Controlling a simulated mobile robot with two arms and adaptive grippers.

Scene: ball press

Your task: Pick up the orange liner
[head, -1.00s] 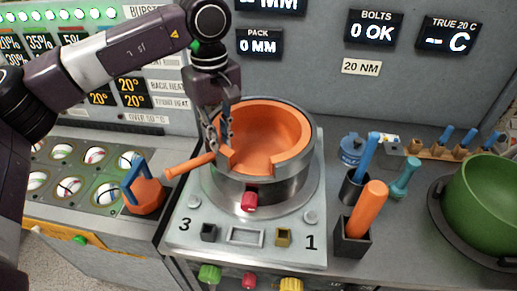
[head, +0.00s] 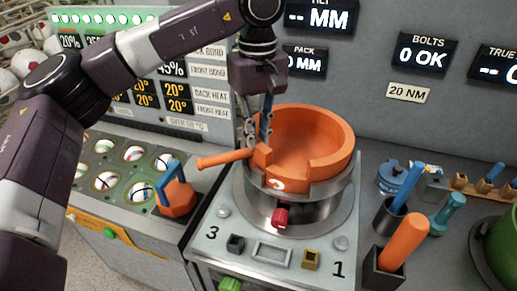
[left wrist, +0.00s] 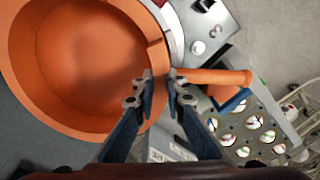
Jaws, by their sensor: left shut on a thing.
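The orange liner (head: 335,135) is a round orange bowl with a notched rim and a stubby handle pointing left. It sits raised and slightly tilted above the steel pot (head: 300,215), whose upper wall shows beneath it. My left gripper (head: 257,140) is shut on the liner's rim beside the root of the handle. In the left wrist view the liner (left wrist: 75,65) fills the upper left, and the left fingertips (left wrist: 160,92) pinch it where the handle joins. My right gripper is not in view.
The pot stands on a grey press plate (head: 215,240) with a red knob (head: 282,215) at its front. An orange block with a blue handle (head: 176,195) stands to the left. Upright orange (head: 403,243) and blue (head: 408,185) rods stand in holders to the right.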

